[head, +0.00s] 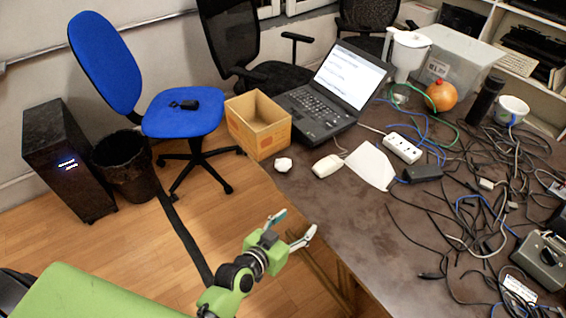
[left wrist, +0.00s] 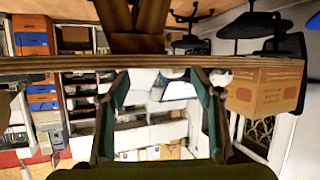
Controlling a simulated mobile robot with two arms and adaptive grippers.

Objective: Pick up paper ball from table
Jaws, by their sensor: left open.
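A small white crumpled paper ball (head: 283,164) lies on the brown table (head: 330,200) near its left edge, just in front of the cardboard box. A white shape that looks like the paper ball (left wrist: 222,77) shows beside the box in the left wrist view, just outside one finger. My left gripper (head: 293,227) is open and empty, in front of the table's near-left edge and apart from the ball. Its two fingers (left wrist: 160,82) show spread in the left wrist view, with nothing between them. My right gripper is not in view.
A cardboard box (head: 258,125), a white mouse (head: 327,166) and a laptop (head: 330,95) are around the ball. A white sheet (head: 371,165) and a power strip (head: 403,148) lie farther right, then tangled cables. The table's near-left surface is clear.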

